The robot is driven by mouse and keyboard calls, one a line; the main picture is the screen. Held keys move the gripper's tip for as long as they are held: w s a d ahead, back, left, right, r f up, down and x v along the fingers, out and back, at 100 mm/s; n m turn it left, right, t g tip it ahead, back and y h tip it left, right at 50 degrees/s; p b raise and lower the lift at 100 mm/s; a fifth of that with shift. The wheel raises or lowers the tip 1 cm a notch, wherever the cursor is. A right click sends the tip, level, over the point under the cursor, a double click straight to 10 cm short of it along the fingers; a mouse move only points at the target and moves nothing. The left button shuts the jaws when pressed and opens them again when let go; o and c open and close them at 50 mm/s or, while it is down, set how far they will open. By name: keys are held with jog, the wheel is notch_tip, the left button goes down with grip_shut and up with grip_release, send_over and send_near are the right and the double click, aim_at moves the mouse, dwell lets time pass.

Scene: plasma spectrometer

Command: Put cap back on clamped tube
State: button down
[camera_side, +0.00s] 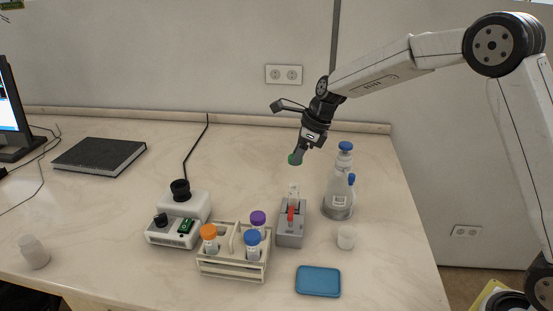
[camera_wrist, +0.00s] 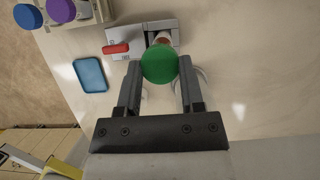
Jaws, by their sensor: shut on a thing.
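My gripper (camera_side: 303,150) is shut on a green cap (camera_side: 295,159). The cap hangs in the air above the grey clamp. In the wrist view the green cap (camera_wrist: 159,64) sits between the fingertips of my gripper (camera_wrist: 160,80). The open clear tube (camera_side: 293,194) stands upright in the grey clamp (camera_side: 290,235), which has a red lever (camera_side: 291,214). In the wrist view the tube (camera_wrist: 163,38) is partly hidden behind the cap, and the red lever (camera_wrist: 116,49) lies left of it.
A rack (camera_side: 233,266) holds tubes with orange, purple and blue caps, left of the clamp. A blue tray (camera_side: 318,281) lies in front. A vortex-like device (camera_side: 180,215) stands further left.

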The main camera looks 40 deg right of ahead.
jog(key=shift+f, duration=0.1)
notch_tip(320, 180, down, 6)
jog(key=shift+f, duration=0.15)
dwell(0.9)
jog(key=shift+f, duration=0.15)
dwell(2.1)
jog(key=shift+c, duration=0.7)
grip_release()
jog(key=shift+o, duration=0.2)
jog(key=shift+o, duration=0.5)
